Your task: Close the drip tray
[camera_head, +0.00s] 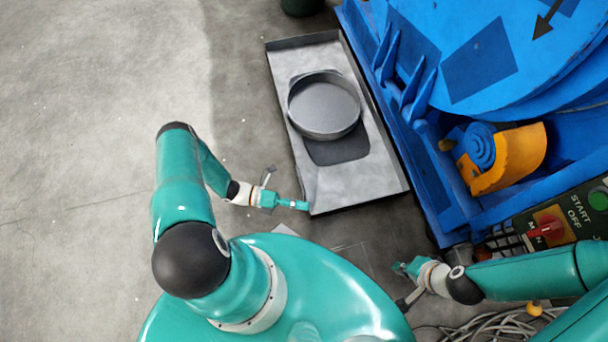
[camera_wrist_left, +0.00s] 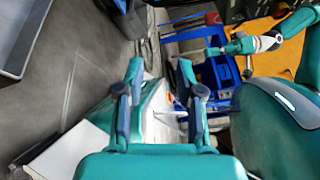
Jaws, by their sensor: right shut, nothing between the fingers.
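The drip tray (camera_head: 375,180) is a long grey, shallow-walled tray lying pulled out beside the blue machine in the head view. A round dark pan (camera_head: 325,105) sits in it over a dark patch. Part of the tray (camera_wrist_left: 22,35) shows at the upper left of the left wrist view. My left gripper (camera_head: 285,188) is by the tray's near left corner; one finger appears close to the edge, but I cannot tell if it touches. Its fingers (camera_wrist_left: 160,75) are apart and empty. My right gripper (camera_head: 402,270) is shut and empty, below the tray near the machine's corner.
The blue machine (camera_head: 425,165) stands along the tray's right side. A control panel (camera_head: 555,222) with a red switch is at the right. Coiled cables (camera_head: 490,325) lie at the bottom right. Bare concrete floor (camera_head: 90,120) is free at the left.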

